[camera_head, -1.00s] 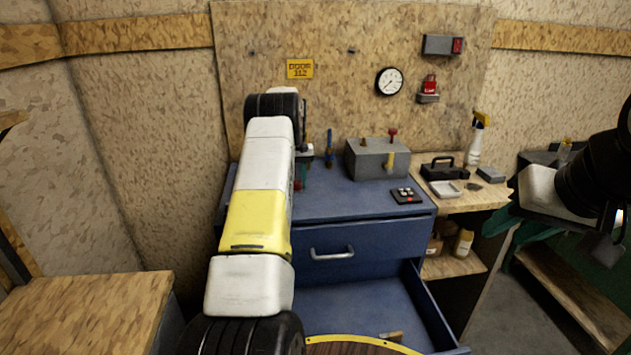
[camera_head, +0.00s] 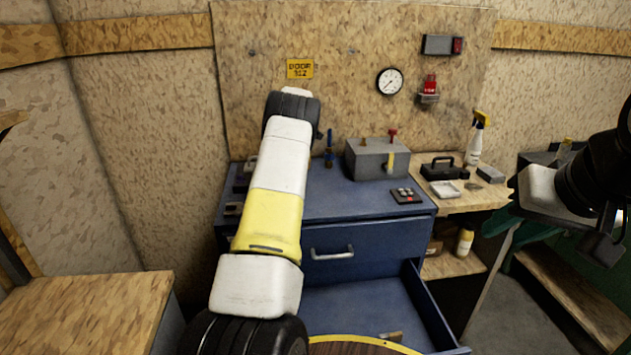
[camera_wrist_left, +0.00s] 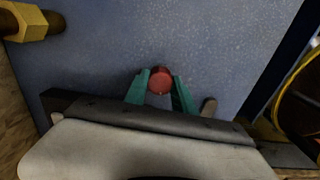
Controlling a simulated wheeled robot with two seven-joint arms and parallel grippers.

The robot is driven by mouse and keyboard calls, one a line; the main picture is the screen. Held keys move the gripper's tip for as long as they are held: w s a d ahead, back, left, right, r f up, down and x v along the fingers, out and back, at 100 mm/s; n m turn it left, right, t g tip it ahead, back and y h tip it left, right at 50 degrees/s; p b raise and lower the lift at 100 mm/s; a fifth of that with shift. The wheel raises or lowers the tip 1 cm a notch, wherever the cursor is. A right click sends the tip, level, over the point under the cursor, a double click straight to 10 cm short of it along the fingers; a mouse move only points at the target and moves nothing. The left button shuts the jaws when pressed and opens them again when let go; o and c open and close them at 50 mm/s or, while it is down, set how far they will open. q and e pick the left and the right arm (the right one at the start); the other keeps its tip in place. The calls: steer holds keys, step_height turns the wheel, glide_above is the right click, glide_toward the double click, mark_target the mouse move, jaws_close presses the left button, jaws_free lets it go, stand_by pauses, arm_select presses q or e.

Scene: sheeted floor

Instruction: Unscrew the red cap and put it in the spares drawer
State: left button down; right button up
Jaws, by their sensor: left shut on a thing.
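The red cap (camera_wrist_left: 160,80) is between the teal fingertips of my left gripper (camera_wrist_left: 160,88) in the left wrist view, over a blue surface. The gripper is shut on it. In the head view my left arm hides that gripper and the cap. A blue drawer (camera_head: 436,310) stands open low in the blue cabinet; I see no label marking it as the spares drawer. A closed drawer (camera_head: 375,245) with a metal handle is above it. My right gripper (camera_head: 528,240) is at the right edge, its teal fingers spread and empty, away from the cabinet.
A wooden bench (camera_head: 455,205) holds a spray bottle (camera_head: 474,145). A yellow-rimmed round top (camera_head: 365,340) is close in front of the drawer.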

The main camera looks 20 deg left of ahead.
arm_select(q)
steer(key=shift+n, duration=1)
steer(key=c, duration=1)
jaws_free()
steer(key=shift+o, duration=0.2)
steer(key=shift+c, duration=0.8)
